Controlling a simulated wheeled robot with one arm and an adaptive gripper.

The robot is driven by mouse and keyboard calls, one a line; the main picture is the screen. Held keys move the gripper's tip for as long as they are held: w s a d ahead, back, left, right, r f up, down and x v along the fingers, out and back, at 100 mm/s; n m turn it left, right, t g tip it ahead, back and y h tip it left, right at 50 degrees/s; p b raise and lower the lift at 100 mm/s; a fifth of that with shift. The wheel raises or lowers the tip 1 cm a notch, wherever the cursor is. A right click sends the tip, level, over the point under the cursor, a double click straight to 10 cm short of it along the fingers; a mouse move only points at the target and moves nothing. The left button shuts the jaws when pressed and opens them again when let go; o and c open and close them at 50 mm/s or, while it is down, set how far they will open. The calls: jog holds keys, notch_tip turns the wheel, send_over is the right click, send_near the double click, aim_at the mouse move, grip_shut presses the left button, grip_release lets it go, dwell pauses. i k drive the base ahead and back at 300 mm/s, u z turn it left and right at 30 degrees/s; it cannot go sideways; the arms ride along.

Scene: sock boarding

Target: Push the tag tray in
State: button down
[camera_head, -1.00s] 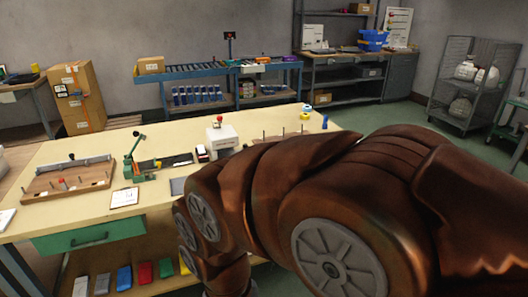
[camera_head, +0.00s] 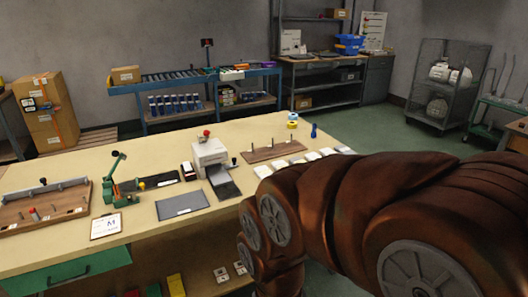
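A white machine (camera_head: 209,154) with a red knob on top stands on the workbench, left of centre. A dark flat tray (camera_head: 223,182) sticks out from its front, toward the near side of the bench; this looks like the tag tray. My brown arm fills the lower right and bends down past the bench's front edge. My gripper is outside the picture, so its state does not show.
A grey flat mat (camera_head: 183,203), a clipboard (camera_head: 106,226) and a green lever tool (camera_head: 118,183) lie left of the machine. A wooden peg board (camera_head: 272,150) and several white cards are to its right. A green drawer (camera_head: 75,270) is under the bench top.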

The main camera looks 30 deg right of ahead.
aim_at(217, 174)
jog(key=z, duration=0.05)
jog(key=i, duration=0.9)
jog(key=u, duration=0.55)
